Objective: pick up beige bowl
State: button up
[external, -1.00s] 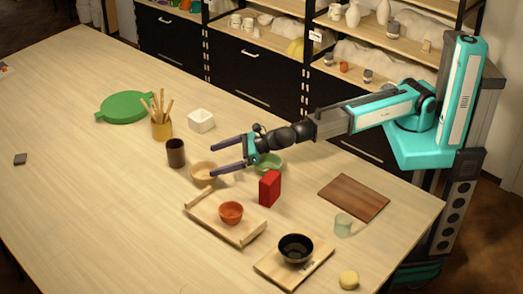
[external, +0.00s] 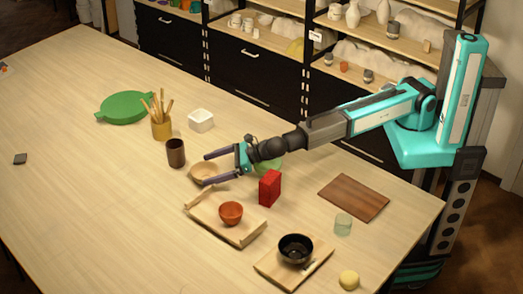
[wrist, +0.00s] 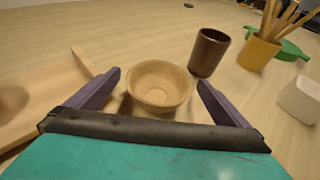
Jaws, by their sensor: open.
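The beige bowl (external: 203,171) stands upright on the table, and it also shows in the wrist view (wrist: 159,86) as empty. My gripper (external: 205,168) is open, its two dark purple fingers reaching toward the bowl from the right in the external view. In the wrist view my gripper (wrist: 158,82) has a finger on each side of the bowl's near part, with gaps between fingers and rim. In the external view the fingers partly overlap the bowl's outline. I cannot tell how high the fingertips are above the table.
A dark brown cup (external: 176,153) stands just behind the bowl. A wooden tray (external: 247,236) with an orange bowl (external: 231,213) is in front. A red box (external: 270,188) and a green bowl (external: 268,165) are close to my wrist. The table's left part is mostly clear.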

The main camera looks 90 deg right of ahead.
jog(key=shift+c, duration=0.3)
jog(key=c, duration=1.1)
jog(key=shift+r, duration=0.1)
notch_tip(320, 180, up, 10)
jog(key=shift+b, duration=0.45)
